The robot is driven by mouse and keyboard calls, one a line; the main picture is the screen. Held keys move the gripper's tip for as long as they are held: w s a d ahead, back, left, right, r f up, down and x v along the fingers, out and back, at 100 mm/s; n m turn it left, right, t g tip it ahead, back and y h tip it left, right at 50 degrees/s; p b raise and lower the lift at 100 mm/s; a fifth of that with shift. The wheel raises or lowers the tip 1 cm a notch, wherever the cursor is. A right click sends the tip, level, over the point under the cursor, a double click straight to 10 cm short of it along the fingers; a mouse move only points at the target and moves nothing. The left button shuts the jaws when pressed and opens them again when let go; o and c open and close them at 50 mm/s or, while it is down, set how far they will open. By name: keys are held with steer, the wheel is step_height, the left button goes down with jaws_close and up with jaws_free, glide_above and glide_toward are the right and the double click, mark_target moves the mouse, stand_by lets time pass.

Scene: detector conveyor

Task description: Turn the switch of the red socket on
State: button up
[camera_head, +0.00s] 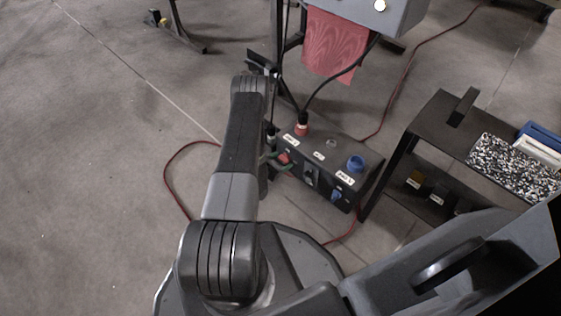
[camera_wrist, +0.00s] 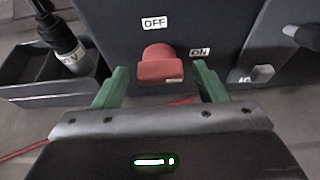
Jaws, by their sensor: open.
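The red switch (camera_wrist: 161,66) shows in the wrist view on the dark front face of the socket box, below an OFF label (camera_wrist: 154,22) and left of an ON label (camera_wrist: 199,52). Its knob bar lies crosswise. My gripper (camera_wrist: 160,80) has its two green fingers apart, one to each side of the red switch, with gaps left and right. In the head view the socket box (camera_head: 337,165) stands on the floor, with the red socket (camera_head: 302,122) on top and the red switch (camera_head: 284,158) on its front. My arm hides the box's left end.
A blue socket (camera_head: 356,162) and blue switch (camera_head: 336,195) sit at the box's right. A dark shelf (camera_head: 432,127) stands close on the right. A black cable (camera_head: 335,78) rises from the red socket. A red cable (camera_head: 172,165) lies on the floor.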

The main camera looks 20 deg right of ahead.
steer(key=p+v, duration=0.4)
steer(key=v, duration=0.9)
steer(key=shift+a+p, duration=0.2)
steer(key=shift+p, duration=0.1)
steer(key=shift+s, duration=0.15)
steer(key=b+x, duration=0.5)
steer(key=x, duration=0.9)
steer(key=shift+r, duration=0.15)
steer(key=shift+a, duration=0.1)
